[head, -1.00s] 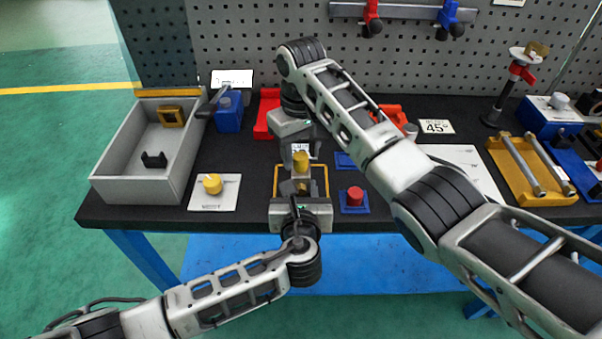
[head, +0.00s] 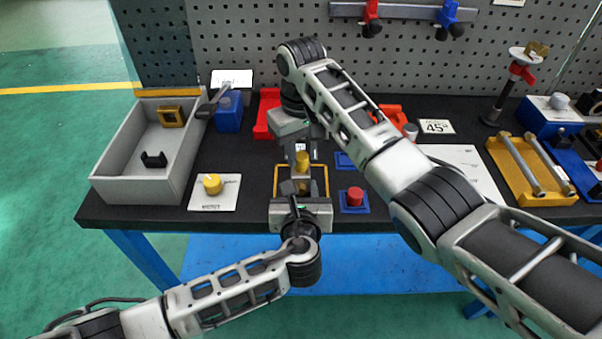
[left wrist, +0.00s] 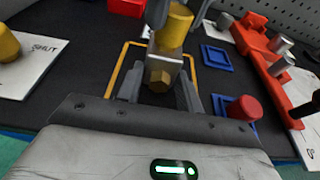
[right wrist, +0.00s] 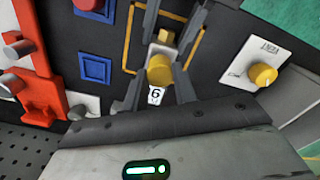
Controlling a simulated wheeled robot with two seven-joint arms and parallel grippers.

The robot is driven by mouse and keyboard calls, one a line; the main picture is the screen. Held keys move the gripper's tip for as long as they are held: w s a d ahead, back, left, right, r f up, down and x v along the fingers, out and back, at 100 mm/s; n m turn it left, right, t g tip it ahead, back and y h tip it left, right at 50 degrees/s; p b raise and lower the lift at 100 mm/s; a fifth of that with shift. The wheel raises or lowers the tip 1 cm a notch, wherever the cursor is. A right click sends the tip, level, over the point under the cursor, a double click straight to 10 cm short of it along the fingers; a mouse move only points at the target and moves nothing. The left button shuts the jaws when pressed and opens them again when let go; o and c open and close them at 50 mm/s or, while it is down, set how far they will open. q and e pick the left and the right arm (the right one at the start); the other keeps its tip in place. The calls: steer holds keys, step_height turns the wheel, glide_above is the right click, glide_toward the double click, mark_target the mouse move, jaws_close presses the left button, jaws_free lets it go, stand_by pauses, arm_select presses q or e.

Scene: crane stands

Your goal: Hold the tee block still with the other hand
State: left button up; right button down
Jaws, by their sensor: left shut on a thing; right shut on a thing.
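The tee block is a small grey block (left wrist: 172,62) with a yellow cylinder (left wrist: 173,28) and a brass hex end (left wrist: 158,80). It stands inside a yellow outline on the black bench, and its yellow cylinder also shows in the head view (head: 302,160). My left gripper (head: 302,187) comes from the front edge, with its fingers shut on the tee block around the hex-end side. My right gripper (right wrist: 158,85) reaches from the back and is shut on the yellow cylinder. The fingers hide parts of the block's sides.
A grey tray (head: 130,185) stands left, beside a yellow knob on a white card (head: 213,185). A red knob on a blue pad (head: 354,197) sits close to my left gripper's right. A red fixture (right wrist: 40,90) stands near the right gripper. My right arm crosses above the bench.

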steer(key=shift+r, duration=0.15)
steer(key=shift+n, duration=2.6)
steer(key=shift+r+n, duration=0.1)
steer(key=shift+n, duration=1.1)
steer(key=n, duration=0.2)
steer(key=shift+n, duration=0.4)
steer(key=shift+n, duration=0.5)
steer(key=n, duration=0.4)
